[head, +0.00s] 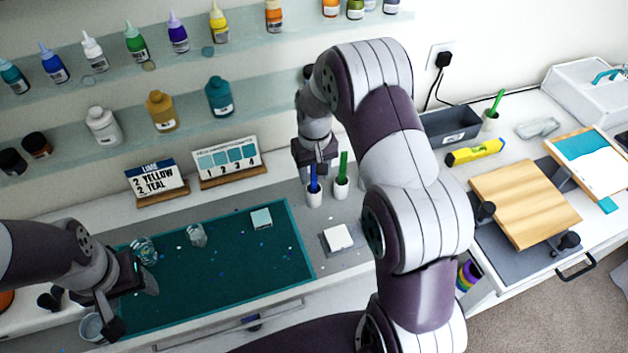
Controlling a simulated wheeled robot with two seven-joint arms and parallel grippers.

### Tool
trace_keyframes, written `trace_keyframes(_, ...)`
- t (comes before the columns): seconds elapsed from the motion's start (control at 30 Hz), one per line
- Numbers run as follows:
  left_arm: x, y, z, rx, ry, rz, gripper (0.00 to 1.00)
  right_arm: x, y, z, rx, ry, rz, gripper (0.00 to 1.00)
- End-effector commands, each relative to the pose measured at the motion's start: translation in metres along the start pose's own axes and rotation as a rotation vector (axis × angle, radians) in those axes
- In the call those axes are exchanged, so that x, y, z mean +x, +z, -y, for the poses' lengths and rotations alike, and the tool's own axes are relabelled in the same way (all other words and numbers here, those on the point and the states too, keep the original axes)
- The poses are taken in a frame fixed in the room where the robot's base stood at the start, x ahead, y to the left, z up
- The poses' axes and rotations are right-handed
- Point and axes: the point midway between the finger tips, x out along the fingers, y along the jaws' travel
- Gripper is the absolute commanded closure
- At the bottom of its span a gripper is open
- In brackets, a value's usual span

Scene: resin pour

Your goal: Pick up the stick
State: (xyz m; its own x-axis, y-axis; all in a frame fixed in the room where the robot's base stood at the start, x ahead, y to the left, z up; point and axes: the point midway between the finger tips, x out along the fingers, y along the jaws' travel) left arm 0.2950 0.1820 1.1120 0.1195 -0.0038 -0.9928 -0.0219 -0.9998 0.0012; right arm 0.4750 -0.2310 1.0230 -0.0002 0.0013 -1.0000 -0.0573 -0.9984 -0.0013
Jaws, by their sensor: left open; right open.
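A blue stick (314,182) stands upright in a white cup (314,199) behind the teal mat. A green stick (343,165) stands in a second white cup (341,188) just to the right. My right gripper (314,172) is open, pointing down at the blue stick's upper end, which shows between or just in front of its fingers; I cannot tell whether they touch it. My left gripper (128,298) is open at the mat's left edge, beside a clear cup (149,284). Another green stick (496,101) stands in a cup at the far right.
The teal mat (225,275) holds clear cups (196,236) and a small pale block (261,219). A white square on a grey pad (338,238) lies to its right. Two small signs (157,183) stand behind. Bottle shelves line the wall. A wooden board (525,200) is at right.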

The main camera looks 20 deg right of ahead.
Motion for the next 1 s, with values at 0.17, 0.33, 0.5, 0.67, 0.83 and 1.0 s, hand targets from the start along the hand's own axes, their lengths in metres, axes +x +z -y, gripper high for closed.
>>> trace_keyframes(0.17, 0.001, 0.000, 0.000, 0.000, 0.000, 0.001, 0.36, 0.001, 0.000, 0.000, 0.000, 0.000, -0.002, 0.53)
trace_keyframes(0.33, 0.001, 0.000, 0.000, 0.000, 0.000, 0.001, 0.36, 0.001, 0.000, 0.000, 0.000, 0.000, -0.002, 1.00)
trace_keyframes(0.5, 0.001, 0.000, 0.000, 0.000, 0.000, 0.001, 0.36, 0.001, -0.001, 0.000, 0.000, 0.000, -0.002, 1.00)
trace_keyframes(0.67, 0.002, 0.000, 0.000, 0.000, 0.000, 0.000, 0.36, -0.002, -0.001, 0.000, 0.000, 0.000, -0.004, 1.00)
trace_keyframes(0.83, 0.013, 0.002, 0.000, 0.000, 0.000, 0.000, 0.36, -0.035, -0.002, 0.000, 0.000, 0.000, -0.009, 1.00)
trace_keyframes(1.0, 0.020, 0.003, 0.000, 0.000, 0.000, 0.001, 0.36, -0.076, -0.001, 0.000, 0.000, 0.000, -0.007, 1.00)
